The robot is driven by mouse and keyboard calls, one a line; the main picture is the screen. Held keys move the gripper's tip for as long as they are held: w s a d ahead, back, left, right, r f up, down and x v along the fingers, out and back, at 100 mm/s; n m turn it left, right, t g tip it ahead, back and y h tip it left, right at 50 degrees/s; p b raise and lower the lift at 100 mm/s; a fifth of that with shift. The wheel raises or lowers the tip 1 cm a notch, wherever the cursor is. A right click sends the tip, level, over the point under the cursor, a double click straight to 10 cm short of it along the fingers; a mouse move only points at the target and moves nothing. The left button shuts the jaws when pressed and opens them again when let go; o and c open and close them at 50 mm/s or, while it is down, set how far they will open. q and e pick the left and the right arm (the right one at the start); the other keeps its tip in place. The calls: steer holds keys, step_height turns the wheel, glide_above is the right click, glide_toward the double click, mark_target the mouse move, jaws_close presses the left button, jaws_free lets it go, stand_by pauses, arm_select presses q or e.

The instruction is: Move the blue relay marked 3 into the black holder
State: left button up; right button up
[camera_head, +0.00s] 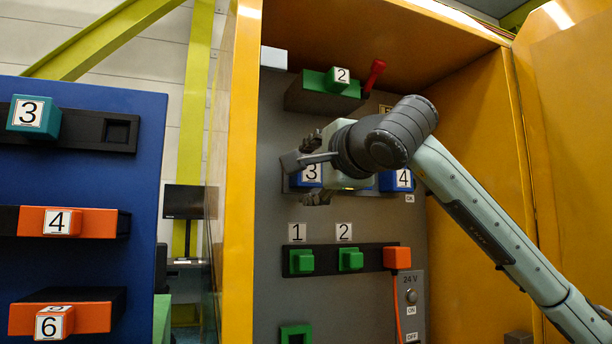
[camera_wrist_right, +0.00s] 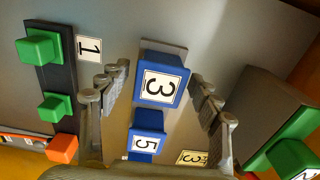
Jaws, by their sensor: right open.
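The blue relay marked 3 (camera_head: 312,174) sits on the grey cabinet panel, partly covered by my right gripper in the head view. In the right wrist view the relay (camera_wrist_right: 163,82) lies between the open fingers of my right gripper (camera_wrist_right: 160,88), with a gap on both sides. In the head view the right gripper (camera_head: 309,178) has one finger above the relay and one below. A black holder (camera_head: 117,133) with a bare recess is on the blue panel at left; a teal block marked 3 (camera_head: 35,117) sits in its left part. My left gripper is not in view.
A second blue relay (camera_head: 396,181) is right of the first. Below, a black strip (camera_head: 328,258) carries green blocks and an orange plug (camera_head: 397,258). A green block (camera_head: 338,80) and red lever (camera_head: 374,74) are above. Yellow cabinet walls (camera_head: 243,150) flank the panel.

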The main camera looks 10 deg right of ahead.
mark_target(311, 172)
steer(key=c, duration=1.2)
steer(key=shift+s+d, duration=0.1)
steer(key=shift+s, duration=0.35)
steer(key=shift+s+d+b, duration=0.25)
steer(key=shift+s+b, duration=0.25)
steer(key=shift+s, duration=0.7)
steer(key=shift+s+d+b, duration=0.25)
steer(key=shift+s+b, duration=0.25)
steer(key=shift+s, duration=0.7)
